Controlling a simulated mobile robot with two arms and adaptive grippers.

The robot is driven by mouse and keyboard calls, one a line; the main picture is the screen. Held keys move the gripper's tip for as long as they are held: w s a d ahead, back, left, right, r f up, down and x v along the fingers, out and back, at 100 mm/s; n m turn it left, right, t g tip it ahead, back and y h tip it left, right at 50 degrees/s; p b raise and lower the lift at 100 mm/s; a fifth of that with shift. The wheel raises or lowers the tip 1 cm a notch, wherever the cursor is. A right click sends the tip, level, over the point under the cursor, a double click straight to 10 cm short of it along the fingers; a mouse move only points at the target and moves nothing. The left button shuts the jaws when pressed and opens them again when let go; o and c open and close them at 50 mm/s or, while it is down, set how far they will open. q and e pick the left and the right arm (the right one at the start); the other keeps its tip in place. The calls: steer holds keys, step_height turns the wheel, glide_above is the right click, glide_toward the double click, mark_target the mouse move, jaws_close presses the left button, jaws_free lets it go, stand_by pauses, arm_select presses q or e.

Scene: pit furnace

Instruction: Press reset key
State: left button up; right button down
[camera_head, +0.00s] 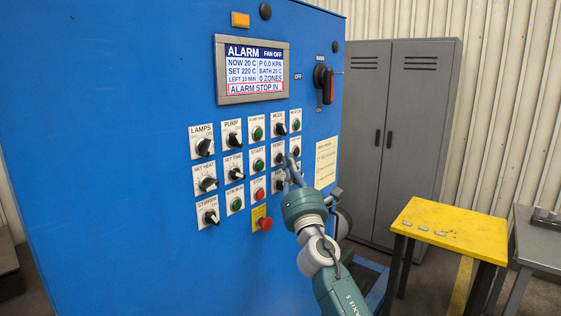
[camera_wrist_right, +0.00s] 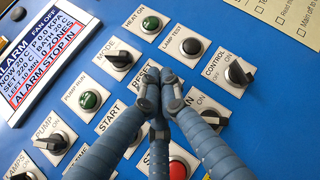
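The reset key (camera_head: 279,158) is a dark button on a white plate in the middle row of the blue panel. In the right wrist view its RESET label (camera_wrist_right: 146,76) shows, but the fingertips hide the button. My right gripper (camera_head: 288,161) reaches up to the panel at this key. In the right wrist view its blue-grey fingers (camera_wrist_right: 163,98) are drawn together at the tips, with nothing between them. Whether the tips touch the key cannot be told. The screen (camera_head: 251,70) reads ALARM, FAN OFF and ALARM STOP IN. My left gripper is not in view.
Close around are the MODE knob (camera_wrist_right: 120,60), the lamp test button (camera_wrist_right: 191,46), the green START button (camera_head: 258,164) and the red STOP button (camera_head: 260,193). A red emergency knob (camera_head: 265,223) sits lower. A yellow table (camera_head: 455,225) and grey cabinet (camera_head: 410,130) stand right.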

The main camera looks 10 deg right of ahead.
steer(key=shift+w+a+b, duration=0.3)
steer(key=shift+w+b, duration=0.1)
stand_by(0.8)
steer(key=shift+s, duration=0.1)
steer(key=shift+s+d+p, duration=0.5)
steer(key=shift+s+p, duration=0.1)
stand_by(0.3)
steer(key=s+d+p, duration=0.1)
steer(key=s, duration=0.1)
steer(key=s+d+p, duration=0.2)
stand_by(0.3)
stand_by(0.5)
